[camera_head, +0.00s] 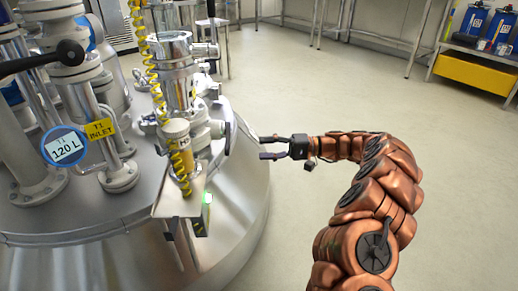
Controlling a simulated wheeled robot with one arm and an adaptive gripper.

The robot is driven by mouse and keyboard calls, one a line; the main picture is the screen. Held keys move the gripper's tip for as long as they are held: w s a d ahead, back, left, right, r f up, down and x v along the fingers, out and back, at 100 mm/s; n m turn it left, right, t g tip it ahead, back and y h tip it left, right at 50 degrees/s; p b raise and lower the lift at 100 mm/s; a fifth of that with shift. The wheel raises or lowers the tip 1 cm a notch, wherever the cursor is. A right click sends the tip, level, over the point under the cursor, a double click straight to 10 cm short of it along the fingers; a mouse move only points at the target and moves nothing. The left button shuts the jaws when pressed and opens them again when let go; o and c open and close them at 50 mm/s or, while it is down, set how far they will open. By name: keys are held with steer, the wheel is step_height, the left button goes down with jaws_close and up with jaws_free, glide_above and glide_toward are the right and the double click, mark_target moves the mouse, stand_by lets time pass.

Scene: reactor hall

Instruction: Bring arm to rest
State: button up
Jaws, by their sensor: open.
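My gripper (264,147) is in the middle of the view, at the end of my copper-coloured arm. Its two dark fingers are apart and point left, with nothing visible between them. The arm rises from the bottom right and curves over to the left. The fingertips are close to the right edge of the large steel reactor vessel (240,205) in the picture. I cannot tell whether they touch it.
Pipes and valves crowd the vessel's top, with a yellow "T1 INLET" tag (101,128) and a round "120 L" label (64,146). A yellow coiled hose (152,75) hangs there. A shelf with a yellow bin (478,73) stands at the upper right. Floor between is clear.

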steer(key=s+a+r+n+g+h+p, duration=0.1)
steer(key=s+a+r+g+p, duration=0.1)
steer(key=s+a+r+p, duration=0.5)
steer(key=s+r+n+g+h+p, duration=0.15)
steer(key=r+p, duration=0.25)
steer(key=r, duration=0.7)
steer(key=s+a+r+n+g+h+p, duration=0.1)
steer(key=s+a+r+h+p, duration=0.1)
steer(key=s+r+p, duration=0.55)
steer(key=s+a+r+g+h+p, duration=0.1)
steer(key=s+r+h+p, duration=0.2)
steer(key=s+r+p, duration=0.4)
steer(key=s+d+r+m+t+h+p, duration=0.1)
steer(key=s+d+r+h+p, duration=0.4)
steer(key=s+d+r+p, duration=0.3)
steer(key=s+d+r+m+t+h+p, duration=0.2)
steer(key=s+d+r+h+p, duration=0.3)
steer(key=s+d+r+p, duration=0.3)
steer(key=s+d+p, duration=0.4)
steer(key=s+p, duration=0.2)
steer(key=p, duration=0.2)
steer(key=shift+s+r, duration=0.25)
steer(key=shift+r, duration=0.05)
steer(key=shift+m+h, duration=0.25)
